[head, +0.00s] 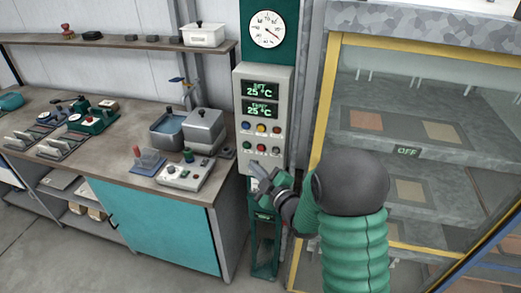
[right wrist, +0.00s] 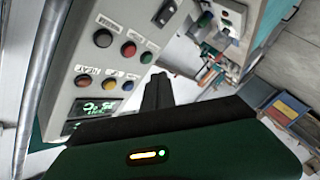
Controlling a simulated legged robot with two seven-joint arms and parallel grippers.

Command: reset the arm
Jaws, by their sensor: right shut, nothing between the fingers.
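My right arm comes in from the bottom right of the head view. Its gripper (head: 257,174) is shut and empty, just in front of the lower edge of the grey control panel (head: 240,100). In the right wrist view the closed fingers (right wrist: 157,88) lie beside the panel's buttons (right wrist: 115,45). I cannot tell whether they touch the panel. My left gripper is not in view.
A glass-fronted cabinet with a yellow frame (head: 322,115) and an "OFF" label (head: 406,152) stands at right, close to my arm. A workbench (head: 120,160) at left carries a grey box (head: 204,128), a small control box (head: 184,175) and several tools. Floor is clear at lower left.

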